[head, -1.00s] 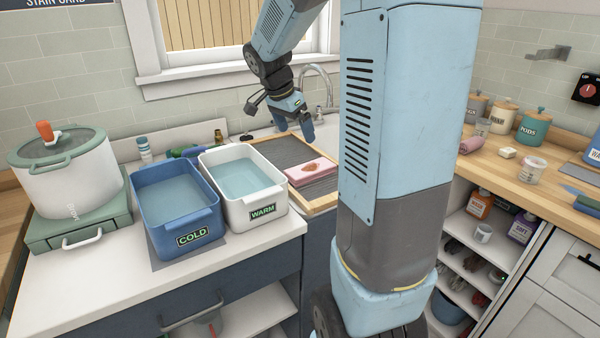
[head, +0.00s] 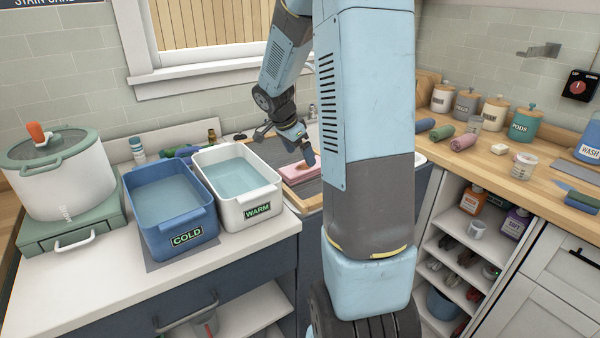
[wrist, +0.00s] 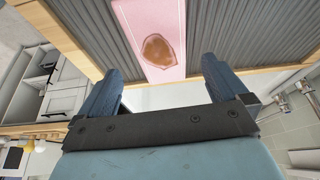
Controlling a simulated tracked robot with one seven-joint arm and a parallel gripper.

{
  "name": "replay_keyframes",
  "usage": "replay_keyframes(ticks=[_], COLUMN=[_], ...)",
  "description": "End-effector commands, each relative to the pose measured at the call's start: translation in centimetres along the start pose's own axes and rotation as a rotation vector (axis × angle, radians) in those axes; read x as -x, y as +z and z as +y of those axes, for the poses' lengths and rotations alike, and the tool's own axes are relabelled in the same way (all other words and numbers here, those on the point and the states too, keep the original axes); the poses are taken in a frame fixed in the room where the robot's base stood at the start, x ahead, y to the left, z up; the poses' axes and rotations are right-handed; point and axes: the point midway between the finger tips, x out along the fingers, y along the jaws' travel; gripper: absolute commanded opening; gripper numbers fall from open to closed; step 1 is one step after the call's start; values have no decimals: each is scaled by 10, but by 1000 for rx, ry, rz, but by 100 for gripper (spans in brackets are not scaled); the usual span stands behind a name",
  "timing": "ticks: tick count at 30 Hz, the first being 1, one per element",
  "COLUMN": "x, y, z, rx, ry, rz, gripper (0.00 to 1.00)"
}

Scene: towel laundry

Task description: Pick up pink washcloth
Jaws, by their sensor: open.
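The pink washcloth (head: 287,174) lies folded flat on the grey ribbed board (head: 309,188) with a wooden frame, right of the WARM tub. It carries a brown stain, which shows clearly on the washcloth in the wrist view (wrist: 158,50). My gripper (head: 306,158) is over the washcloth in the head view, pointing down. In the wrist view my gripper (wrist: 161,68) is open, with its two fingers spread wider than the cloth and nothing between them. The cloth's far end runs out of the wrist view. My arm hides part of the board in the head view.
The white WARM tub (head: 263,200) of water stands close on the left, with the blue COLD tub (head: 186,229) beyond it. A white pot (head: 62,185) is at far left. Rolled towels (head: 463,142) and jars are on the right counter.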

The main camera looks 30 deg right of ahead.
Motion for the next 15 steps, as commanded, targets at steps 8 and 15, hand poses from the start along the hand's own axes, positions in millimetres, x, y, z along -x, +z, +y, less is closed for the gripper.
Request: replay_keyframes(ticks=[8,15], x=[-32,-52], y=[4,4], z=[-1,-2], rx=[0,0], ry=[5,2], rz=[-2,-1], gripper=[100,100])
